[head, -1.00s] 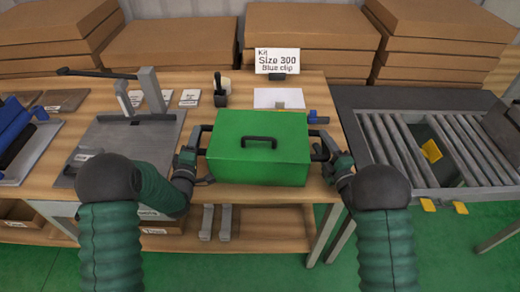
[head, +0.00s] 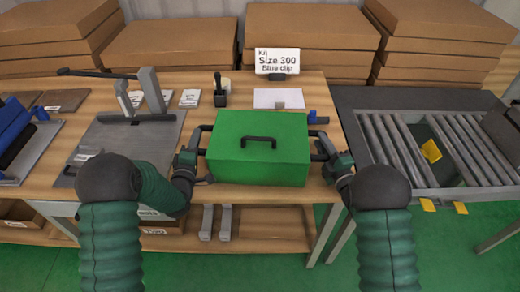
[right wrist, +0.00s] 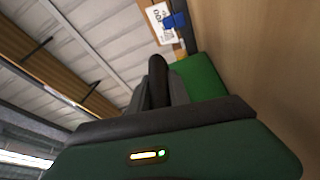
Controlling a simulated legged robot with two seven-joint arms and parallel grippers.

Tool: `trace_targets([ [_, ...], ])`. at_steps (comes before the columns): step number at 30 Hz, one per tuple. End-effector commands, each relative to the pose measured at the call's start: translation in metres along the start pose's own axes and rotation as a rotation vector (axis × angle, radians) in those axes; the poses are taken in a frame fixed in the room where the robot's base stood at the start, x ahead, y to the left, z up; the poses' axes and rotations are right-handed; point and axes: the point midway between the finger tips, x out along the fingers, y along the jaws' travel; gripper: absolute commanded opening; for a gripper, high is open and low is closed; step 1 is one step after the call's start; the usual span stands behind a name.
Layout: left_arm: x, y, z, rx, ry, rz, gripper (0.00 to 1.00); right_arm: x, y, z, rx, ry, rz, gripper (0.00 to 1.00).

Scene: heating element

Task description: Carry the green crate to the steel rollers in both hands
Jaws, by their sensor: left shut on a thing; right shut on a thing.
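The green crate (head: 258,160), closed with a lid and a dark top handle, sits on the wooden table near its front edge. My left gripper (head: 196,160) is shut on the dark handle at the crate's left side. My right gripper (head: 326,152) is shut on the dark handle at its right side. In the right wrist view the gripper (right wrist: 158,85) closes around the dark handle, beside the green crate (right wrist: 200,78). The steel rollers (head: 390,145) stand to the right of the table, apart from the crate.
A yellow piece (head: 431,150) lies in a gap among the rollers. A sign reading Size 300, Blue clip (head: 277,61) stands behind the crate, with a white sheet (head: 279,98) before it. A grey fixture plate (head: 130,140) is at left. Cardboard boxes (head: 308,45) line the back.

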Motion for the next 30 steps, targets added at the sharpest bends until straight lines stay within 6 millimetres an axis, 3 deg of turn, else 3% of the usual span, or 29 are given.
trace_targets([
  [23, -0.002, -0.007, 0.001, 0.002, -0.002, -0.014, 0.00, -0.001, -0.004, 0.001, 0.001, -0.002, -0.008, 0.00],
  [30, -0.002, 0.003, -0.001, 0.002, -0.001, -0.009, 0.00, 0.000, 0.006, -0.001, 0.000, -0.001, -0.002, 0.00],
])
